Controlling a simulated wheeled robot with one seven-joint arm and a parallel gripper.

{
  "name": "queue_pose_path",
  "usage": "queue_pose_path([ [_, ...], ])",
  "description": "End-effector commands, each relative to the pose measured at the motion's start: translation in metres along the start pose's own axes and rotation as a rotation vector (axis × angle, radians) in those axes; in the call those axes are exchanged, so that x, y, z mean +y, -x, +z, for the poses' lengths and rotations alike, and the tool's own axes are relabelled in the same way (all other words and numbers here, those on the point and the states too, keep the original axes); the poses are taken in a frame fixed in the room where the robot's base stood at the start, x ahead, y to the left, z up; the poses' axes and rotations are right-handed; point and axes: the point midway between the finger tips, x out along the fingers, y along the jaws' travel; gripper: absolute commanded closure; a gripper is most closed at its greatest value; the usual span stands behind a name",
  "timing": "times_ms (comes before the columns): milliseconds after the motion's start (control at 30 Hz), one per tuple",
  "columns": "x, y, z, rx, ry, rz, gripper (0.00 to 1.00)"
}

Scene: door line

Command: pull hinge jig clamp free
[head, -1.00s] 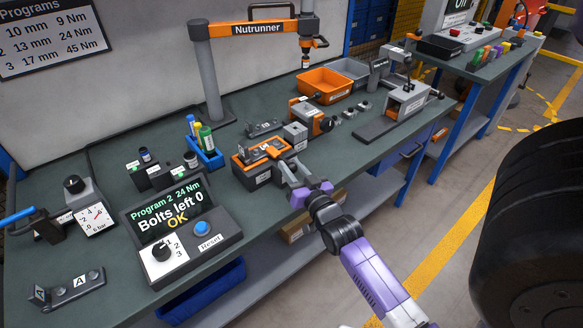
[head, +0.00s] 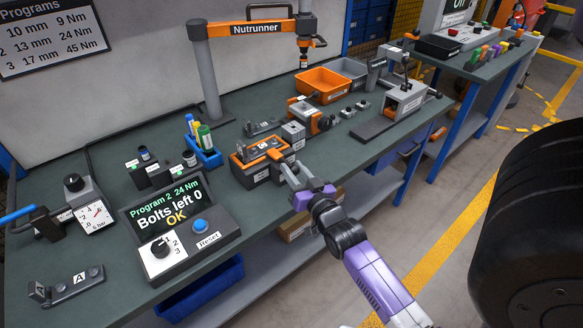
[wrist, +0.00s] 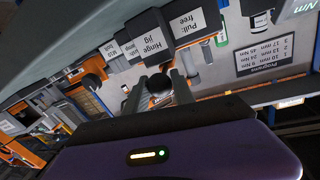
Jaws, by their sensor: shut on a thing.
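The hinge jig (head: 255,173) is a dark block with an orange-edged top near the bench's front edge, left of my gripper in the head view. A grey hinge part with bolts shows on its top. My gripper (head: 288,174) is at the jig's right front side. In the wrist view my gripper (wrist: 158,92) has its two fingers on either side of the clamp's round black knob (wrist: 158,83), shut on it. Labels reading "Hinge jig" (wrist: 152,48) and "Pull: free" (wrist: 183,22) show above the knob. The fingers partly hide the clamp in the head view.
The control box (head: 178,228) reads "Bolts left 0 OK". The floor before the bench is open.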

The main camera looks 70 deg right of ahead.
Motion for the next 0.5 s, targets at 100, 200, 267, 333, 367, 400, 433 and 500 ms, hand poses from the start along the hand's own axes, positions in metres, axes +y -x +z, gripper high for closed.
queue_pose_path([
  [100, 0.0014, 0.0045, 0.0, -0.001, 0.0, 0.001, 1.0],
  [200, 0.0017, 0.0046, 0.0003, -0.001, 0.001, 0.002, 1.0],
  [267, 0.0018, 0.0047, 0.0004, -0.002, 0.001, 0.002, 1.0],
  [333, 0.002, 0.0048, 0.0005, -0.002, 0.001, 0.002, 0.62],
  [367, 0.002, 0.0048, 0.0005, -0.002, 0.001, 0.002, 0.56],
  [400, 0.0019, 0.0047, 0.0005, -0.002, 0.001, 0.002, 0.48],
  [433, 0.0018, 0.0046, 0.0004, -0.002, 0.001, 0.002, 0.48],
  [500, 0.0015, 0.0044, 0.0002, -0.001, 0.001, 0.001, 0.48],
])
